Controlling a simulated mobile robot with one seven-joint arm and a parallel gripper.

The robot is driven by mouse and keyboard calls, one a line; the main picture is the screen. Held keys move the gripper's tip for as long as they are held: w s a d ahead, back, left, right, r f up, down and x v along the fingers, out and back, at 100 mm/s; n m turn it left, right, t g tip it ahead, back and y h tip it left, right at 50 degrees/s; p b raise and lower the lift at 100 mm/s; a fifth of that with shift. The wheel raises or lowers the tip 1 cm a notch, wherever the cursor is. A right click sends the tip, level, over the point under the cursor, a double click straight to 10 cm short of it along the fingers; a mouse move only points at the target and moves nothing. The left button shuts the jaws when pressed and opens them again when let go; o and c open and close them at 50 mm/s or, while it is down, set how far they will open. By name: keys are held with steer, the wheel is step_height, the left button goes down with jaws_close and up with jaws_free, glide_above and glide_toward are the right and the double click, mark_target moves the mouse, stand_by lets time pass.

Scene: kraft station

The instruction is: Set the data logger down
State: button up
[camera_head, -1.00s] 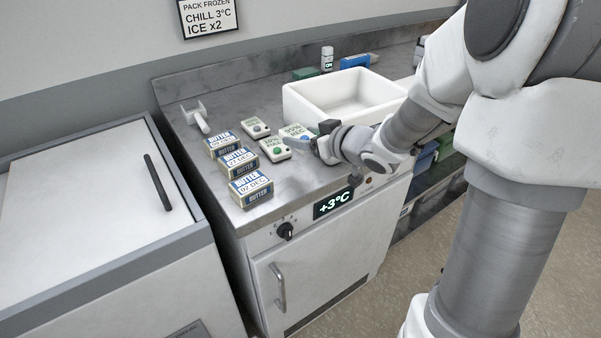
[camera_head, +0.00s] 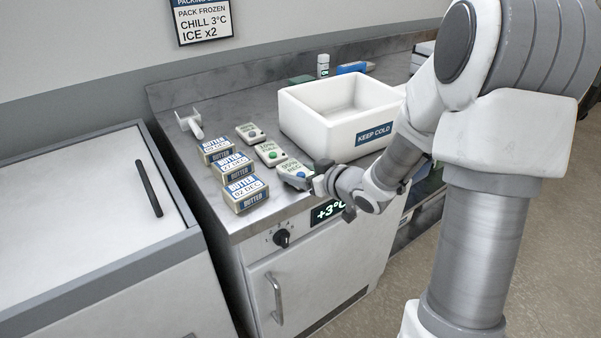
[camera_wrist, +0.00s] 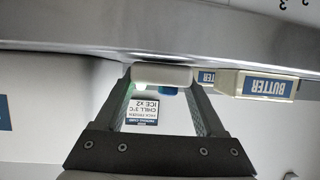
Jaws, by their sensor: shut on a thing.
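My gripper (camera_head: 312,180) is shut on a white data logger (camera_head: 293,172) with a blue button, at the counter's front edge. In the wrist view the logger (camera_wrist: 162,75) sits between my two fingertips (camera_wrist: 163,88), its blue button showing below it. It is level with or just above the counter; I cannot tell if it touches. Two similar loggers lie on the counter behind it: one with a green button (camera_head: 270,153) and one with a grey-blue button (camera_head: 250,133).
Several butter packs (camera_head: 246,194) stand in a row left of the loggers. A white KEEP COLD box (camera_head: 300,125) stands behind, to the right. The counter's front edge (camera_head: 270,222) is close to my gripper.

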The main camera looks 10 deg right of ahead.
steer(key=shift+f, duration=0.25)
steer(key=o, duration=1.4)
